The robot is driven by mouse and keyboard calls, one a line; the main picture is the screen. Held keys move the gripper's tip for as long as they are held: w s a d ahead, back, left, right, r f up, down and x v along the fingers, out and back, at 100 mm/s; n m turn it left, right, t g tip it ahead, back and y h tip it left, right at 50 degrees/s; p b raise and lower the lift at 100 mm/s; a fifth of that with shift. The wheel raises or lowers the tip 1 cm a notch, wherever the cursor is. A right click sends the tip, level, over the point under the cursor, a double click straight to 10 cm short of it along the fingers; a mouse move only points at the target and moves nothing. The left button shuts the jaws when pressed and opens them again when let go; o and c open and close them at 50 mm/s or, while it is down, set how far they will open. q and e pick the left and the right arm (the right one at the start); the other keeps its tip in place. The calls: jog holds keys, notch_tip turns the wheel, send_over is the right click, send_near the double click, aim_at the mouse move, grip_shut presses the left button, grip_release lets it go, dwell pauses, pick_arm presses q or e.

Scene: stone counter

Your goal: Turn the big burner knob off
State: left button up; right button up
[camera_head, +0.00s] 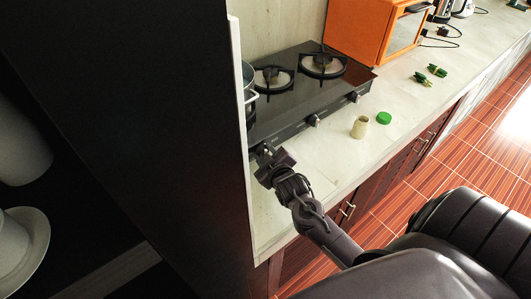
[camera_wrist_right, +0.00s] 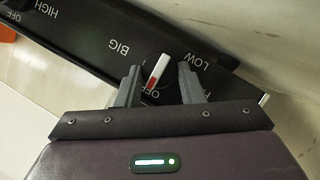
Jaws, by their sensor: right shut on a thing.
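The big burner knob (camera_wrist_right: 158,71) is on the black control strip, with the label BIG beside it in the right wrist view. It has a white bar with a red end, which points down-left toward a partly covered OFF label; LOW is to the right. My right gripper (camera_wrist_right: 160,78) has one finger on each side of this knob and is shut on it. In the head view, my right gripper (camera_head: 265,155) is at the near-left front of the black stove (camera_head: 330,88), largely hiding the knob there. My left gripper is not in view.
A jar (camera_head: 360,127) and green lid (camera_head: 384,118) stand on the counter to the right. The counter front near my arm is clear.

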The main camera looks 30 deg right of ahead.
jog(key=o, duration=1)
jog(key=shift+s+a, duration=0.1)
jog(key=shift+s, duration=0.4)
jog(key=b+v, duration=0.1)
jog(key=v, duration=0.6)
jog(key=shift+w+r, duration=0.1)
jog(key=shift+r, duration=0.05)
